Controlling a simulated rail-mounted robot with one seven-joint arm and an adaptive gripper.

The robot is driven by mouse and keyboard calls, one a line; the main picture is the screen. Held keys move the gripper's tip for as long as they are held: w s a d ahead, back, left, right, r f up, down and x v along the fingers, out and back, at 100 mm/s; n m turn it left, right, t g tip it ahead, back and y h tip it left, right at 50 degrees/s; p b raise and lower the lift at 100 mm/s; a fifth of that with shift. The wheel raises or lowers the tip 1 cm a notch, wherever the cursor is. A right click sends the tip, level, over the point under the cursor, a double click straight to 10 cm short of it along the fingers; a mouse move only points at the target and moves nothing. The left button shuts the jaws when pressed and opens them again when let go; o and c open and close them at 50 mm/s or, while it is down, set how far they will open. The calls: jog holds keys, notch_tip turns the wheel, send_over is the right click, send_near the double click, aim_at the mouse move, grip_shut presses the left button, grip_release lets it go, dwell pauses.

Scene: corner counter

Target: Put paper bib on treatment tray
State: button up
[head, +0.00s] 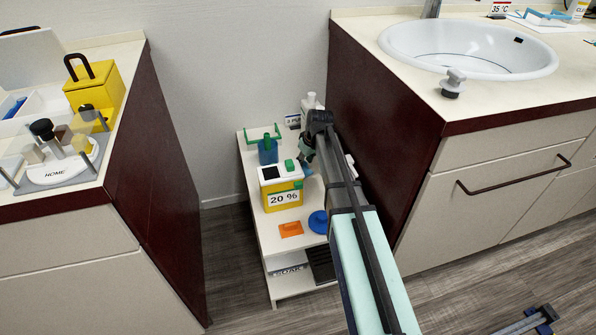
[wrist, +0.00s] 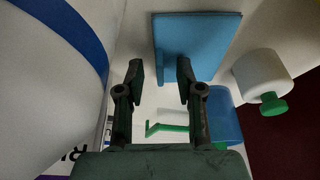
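A flat light-blue square with a small raised tab, perhaps the paper bib (wrist: 205,35), lies just beyond my fingertips in the wrist view. In the head view it is mostly hidden by my arm. My gripper (wrist: 160,72) is open, its two dark fingers apart, with the tab seen beyond and between them; I cannot tell whether they touch it. In the head view my gripper (head: 308,150) is low over the back of a small white stand (head: 257,235) between the counters. I cannot tell for sure which thing is the treatment tray.
The stand holds a yellow box marked 20 % (head: 283,190), a blue container with green handle (head: 267,152), an orange piece (head: 291,229) and a blue disc (head: 318,222). Counters (head: 155,150) and (head: 375,110) flank it closely. A sink (head: 468,48) is at right.

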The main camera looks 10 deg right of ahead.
grip_shut()
jog(key=shift+r, duration=0.15)
